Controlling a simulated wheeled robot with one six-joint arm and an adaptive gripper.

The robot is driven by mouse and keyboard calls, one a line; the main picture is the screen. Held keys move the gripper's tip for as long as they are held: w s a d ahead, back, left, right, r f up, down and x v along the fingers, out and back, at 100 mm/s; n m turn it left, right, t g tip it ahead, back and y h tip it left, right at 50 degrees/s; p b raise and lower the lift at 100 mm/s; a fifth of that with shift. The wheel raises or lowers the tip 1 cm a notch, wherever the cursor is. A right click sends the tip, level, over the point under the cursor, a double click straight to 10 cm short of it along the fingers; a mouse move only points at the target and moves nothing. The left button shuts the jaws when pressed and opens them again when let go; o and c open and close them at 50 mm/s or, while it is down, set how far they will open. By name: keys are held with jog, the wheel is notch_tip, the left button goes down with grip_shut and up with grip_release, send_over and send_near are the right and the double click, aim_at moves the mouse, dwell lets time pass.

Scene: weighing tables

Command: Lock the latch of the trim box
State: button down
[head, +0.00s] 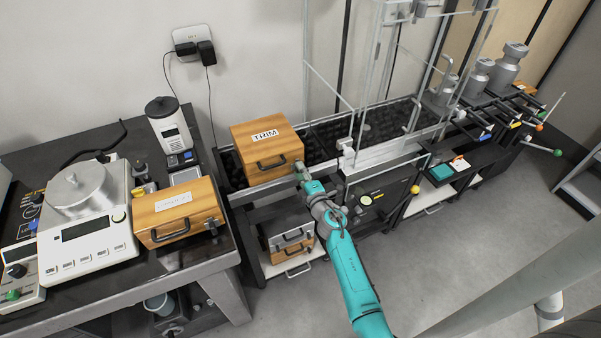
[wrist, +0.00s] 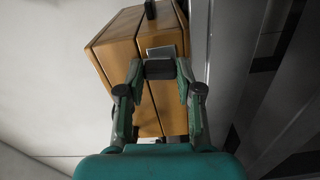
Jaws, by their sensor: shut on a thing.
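The trim box (head: 253,140) is a wooden case with a white TRIM label and a dark front handle. In the wrist view my gripper (wrist: 160,72) is shut on the dark latch piece (wrist: 159,70), just below a grey metal plate (wrist: 160,52) on the box. The fingers hide part of the latch, so I cannot tell whether it is locked.
A similar wooden box (head: 180,200) stands on the left table beside a white balance (head: 88,240). A glass-and-metal frame (head: 350,125) rises right of my gripper. Metal weights (head: 508,68) stand at the far right. The floor (head: 480,240) at right is largely clear.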

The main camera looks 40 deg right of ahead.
jog(key=shift+n, duration=0.7)
jog(key=c, duration=0.8)
grip_release()
jog(key=shift+o, duration=0.2)
jog(key=shift+s, duration=0.15)
jog(key=v, duration=1.1)
jog(key=shift+s, duration=0.35)
jog(key=shift+a, duration=0.2)
